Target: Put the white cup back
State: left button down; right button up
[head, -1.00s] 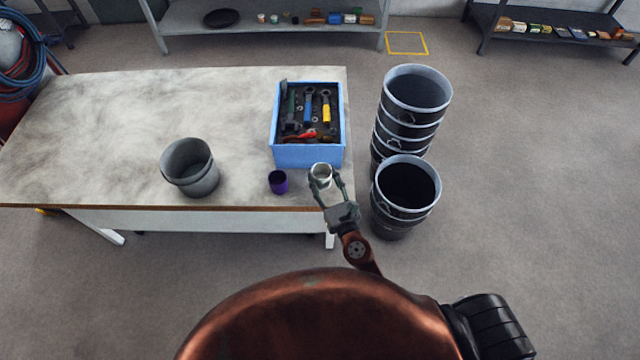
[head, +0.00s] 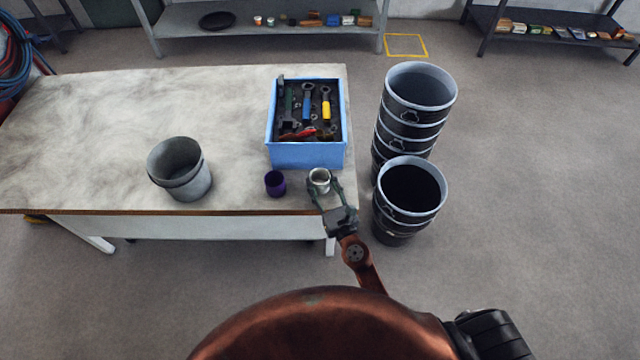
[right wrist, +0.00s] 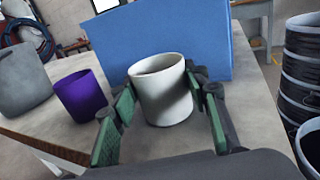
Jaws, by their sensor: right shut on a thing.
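The white cup (head: 319,183) is upright at the front right corner of the workbench, in front of the blue box. My right gripper (head: 324,188) has its fingers on both sides of the cup and is shut on it. In the right wrist view the white cup (right wrist: 162,92) stands between the green finger pads of the right gripper (right wrist: 164,108). I cannot tell for certain whether its base touches the bench. My left gripper is not in view.
A purple cup (head: 275,184) stands just left of the white cup. The blue box (head: 306,156) holds tools. A grey bucket (head: 181,180) stands on the bench (head: 120,120). Stacked black buckets (head: 408,150) stand right of it. A shelf (head: 280,36) at the back holds small items.

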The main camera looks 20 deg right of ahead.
jog(key=shift+f, duration=0.15)
jog(key=o, duration=1.3)
jog(key=shift+c, duration=0.2)
jog(key=shift+s+r, duration=0.15)
jog(key=shift+r, duration=0.1)
jog(key=s+d+b, duration=0.1)
jog(key=s+b, duration=0.1)
jog(key=s, duration=0.9)
jog(key=shift+s, duration=0.35)
jog(key=shift+d, duration=0.15)
